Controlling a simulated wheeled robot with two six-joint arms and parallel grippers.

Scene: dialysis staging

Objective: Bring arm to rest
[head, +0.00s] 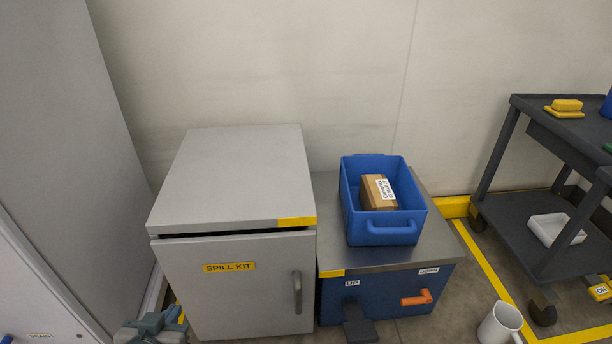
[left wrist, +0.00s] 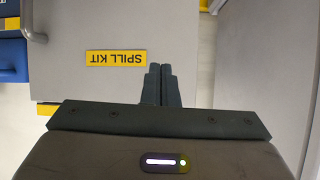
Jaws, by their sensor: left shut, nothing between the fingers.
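My left gripper (head: 152,330) shows at the bottom edge of the head view, low in front of the grey spill kit cabinet (head: 240,290). In the left wrist view its fingers (left wrist: 160,84) are together with nothing between them. They point toward the cabinet door (left wrist: 120,25), which appears upside down with its yellow SPILL KIT label. I cannot tell the exact gap between fingertips and door. The cabinet door looks closed, with its handle at the right in the head view. My right gripper is not in view.
A blue bin (head: 381,233) holding a brown box (head: 376,192) stands on a steel-topped blue unit (head: 440,235) right of the cabinet. A dark cart (head: 520,215) stands at the right. A white mug (head: 498,326) is at the bottom right. A tall grey panel (head: 60,150) bounds the left.

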